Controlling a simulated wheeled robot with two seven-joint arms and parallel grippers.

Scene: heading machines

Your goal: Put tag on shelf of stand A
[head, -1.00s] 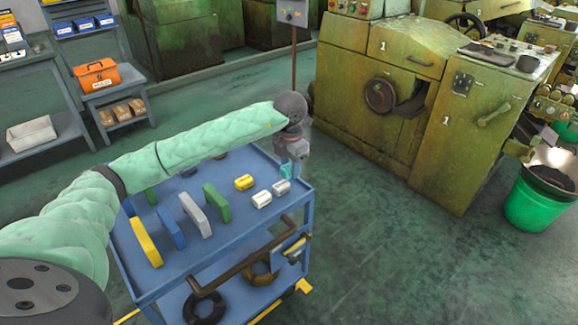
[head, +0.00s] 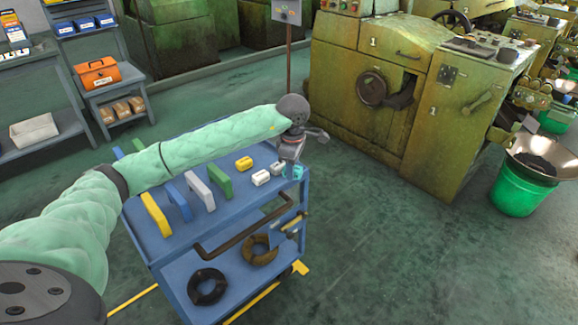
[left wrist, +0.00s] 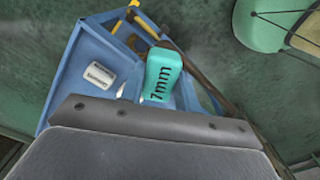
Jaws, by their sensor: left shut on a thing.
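The tag is a teal block marked "7mm" in the left wrist view (left wrist: 163,75). My left gripper (head: 291,162) is shut on this teal tag (head: 296,172), which shows small at its tip in the head view. The gripper is over the right end of a blue trolley (head: 225,222), near its edge. How high the tag is above the trolley top I cannot tell. I see no label reading stand A, so I cannot tell which thing is that stand. My right gripper is not in view.
The trolley top holds yellow, blue, grey and green upright plates (head: 219,178), white blocks (head: 261,177) and a yellow block (head: 244,163). Rings (head: 207,287) lie on its lower shelf. A green machine (head: 385,110) and green bucket (head: 520,190) stand right. Floor between is clear.

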